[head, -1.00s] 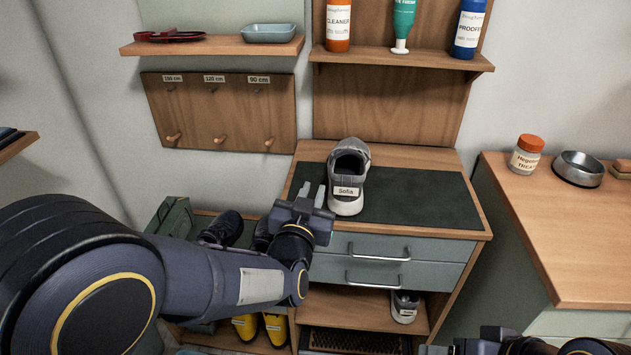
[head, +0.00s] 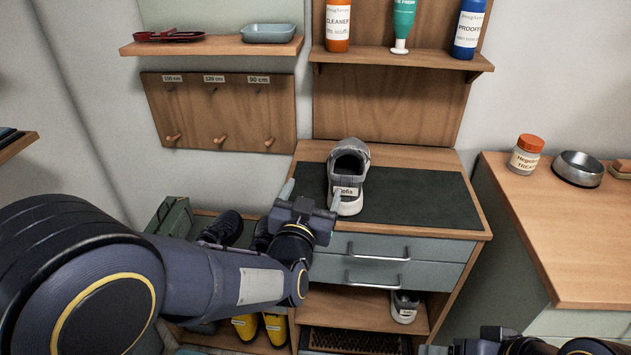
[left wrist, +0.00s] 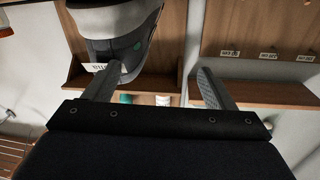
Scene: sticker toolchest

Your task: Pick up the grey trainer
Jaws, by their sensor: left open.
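A grey trainer (head: 348,170) with a white sole and a name label stands on the dark mat (head: 425,196) on top of the drawer cabinet. My left gripper (head: 311,190) is open at the trainer's near left side, and its right finger overlaps the label in the head view. In the left wrist view the trainer (left wrist: 115,38) shows at the top, by the left finger of the open gripper (left wrist: 152,88). The gap between the fingers looks empty. Another grey shoe (head: 404,306) sits on the shelf under the drawers. My right gripper is not clearly seen.
A shelf (head: 400,59) with several bottles is on the wall behind. A counter (head: 560,235) at the right holds a jar (head: 526,154) and a metal bowl (head: 578,168). Yellow boots (head: 274,328) and dark shoes stand low at the left. The mat's right part is clear.

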